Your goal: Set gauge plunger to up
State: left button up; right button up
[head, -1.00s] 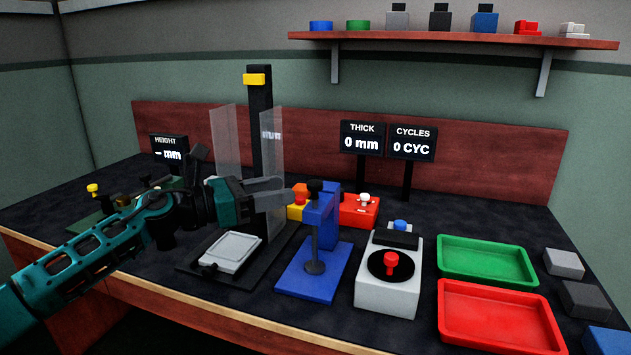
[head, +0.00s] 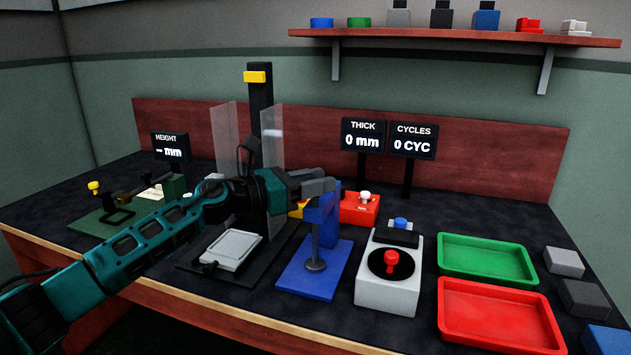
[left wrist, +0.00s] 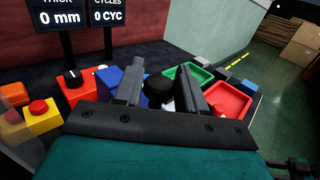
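The thickness gauge is a blue stand (head: 313,283) in the middle of the table. Its plunger shaft (head: 315,246) ends in a dark round foot low over the blue base; I cannot tell whether the foot touches it. My left gripper (head: 325,184) is at the top of the gauge, covering the plunger's black knob in the head view. In the left wrist view the black knob (left wrist: 159,92) shows between the two grey fingers, which stand apart on either side of it. My left gripper is open; contact with the knob cannot be made out. My right gripper is not in view.
Left of the gauge is a press with clear guards (head: 271,150) and a grey plate (head: 232,249). Right are a grey box with a red knob (head: 385,297), a green tray (head: 486,279) and a red tray (head: 498,339). The THICK display (head: 362,139) reads 0 mm.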

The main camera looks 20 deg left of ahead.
pick_arm(q)
grip_shut()
notch_tip(320, 180, up, 8)
jog(key=p, duration=0.6)
jog(key=shift+f, duration=0.1)
jog(key=shift+o, duration=1.5)
grip_release()
jog(key=shift+f, duration=0.1)
